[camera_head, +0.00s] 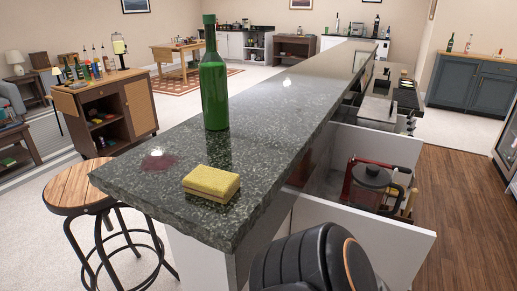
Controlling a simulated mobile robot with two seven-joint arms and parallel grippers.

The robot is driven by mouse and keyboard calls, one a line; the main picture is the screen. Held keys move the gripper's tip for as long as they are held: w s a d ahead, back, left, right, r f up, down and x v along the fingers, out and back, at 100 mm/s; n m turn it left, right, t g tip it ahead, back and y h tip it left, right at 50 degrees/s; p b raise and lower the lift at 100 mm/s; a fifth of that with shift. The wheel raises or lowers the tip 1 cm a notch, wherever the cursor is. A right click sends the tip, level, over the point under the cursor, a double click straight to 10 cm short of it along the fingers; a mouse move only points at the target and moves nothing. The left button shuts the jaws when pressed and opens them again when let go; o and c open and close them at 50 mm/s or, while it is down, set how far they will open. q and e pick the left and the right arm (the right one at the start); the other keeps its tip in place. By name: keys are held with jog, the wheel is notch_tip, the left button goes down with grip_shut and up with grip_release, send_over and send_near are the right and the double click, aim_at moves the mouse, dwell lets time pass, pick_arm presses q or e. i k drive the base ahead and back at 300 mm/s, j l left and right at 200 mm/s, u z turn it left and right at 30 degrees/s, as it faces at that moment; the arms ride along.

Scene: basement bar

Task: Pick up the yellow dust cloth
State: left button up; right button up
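A yellow block with a darker tan lower layer (211,183) lies flat near the front end of the dark speckled bar counter (262,137). It looks more like a sponge than a cloth, and no other yellow cloth shows. Nothing touches it from above. Neither of my grippers is in view. A black rounded part of my own arm shows at the bottom, right of the counter's front end.
A green bottle (214,82) stands upright behind the yellow block. A dark reddish stain (158,161) marks the counter to its left. A wooden-topped stool (80,188) stands at the left. An open drawer (350,227) holding a dark-lidded pot (371,177) juts out at the right.

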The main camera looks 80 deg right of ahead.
aim_at(208, 183)
jog(key=k+l+z, duration=0.1)
jog(key=z, duration=0.4)
jog(key=k+l+z, duration=0.1)
jog(key=l+z, duration=0.2)
jog(key=z, duration=0.15)
jog(key=i+l, duration=0.1)
jog(key=l, duration=0.35)
jog(key=i+l, duration=0.15)
jog(key=l, duration=0.3)
jog(key=k, duration=0.55)
jog(key=k+z, duration=0.1)
jog(key=z, duration=1.05)
jog(key=j+z, duration=0.15)
jog(key=j, duration=0.25)
jog(key=k+j+z, duration=0.1)
jog(key=j, duration=0.7)
jog(key=k+j, duration=0.15)
jog(key=j, duration=0.35)
